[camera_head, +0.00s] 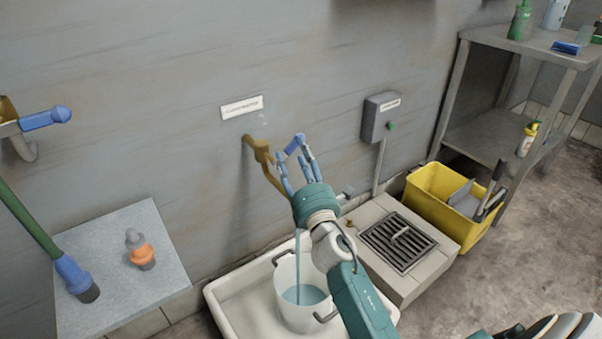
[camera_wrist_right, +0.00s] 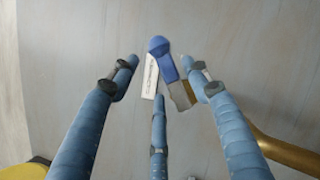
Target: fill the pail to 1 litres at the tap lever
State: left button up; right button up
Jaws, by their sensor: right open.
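The brass tap (camera_head: 257,149) sticks out of the grey wall, with its blue lever (camera_head: 295,143) on the right. The white pail (camera_head: 284,274) stands in a white basin below, with bluish water (camera_head: 304,294) inside. A thin bluish stream (camera_head: 298,252) runs down into it. My right gripper (camera_head: 296,169) is open just in front of the lever, hiding part of the tap. In the right wrist view the lever (camera_wrist_right: 162,60) shows beyond and between the spread fingers (camera_wrist_right: 160,80), not clasped. I cannot read the pail's level. My left gripper is not in view.
The white basin (camera_head: 237,297) sits on the floor. A floor drain grate (camera_head: 398,243) and a yellow crate (camera_head: 430,190) of tools lie to the right. A grey box (camera_head: 381,115) is on the wall.

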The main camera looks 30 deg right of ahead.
jog(key=v, duration=0.7)
jog(key=shift+a, duration=0.1)
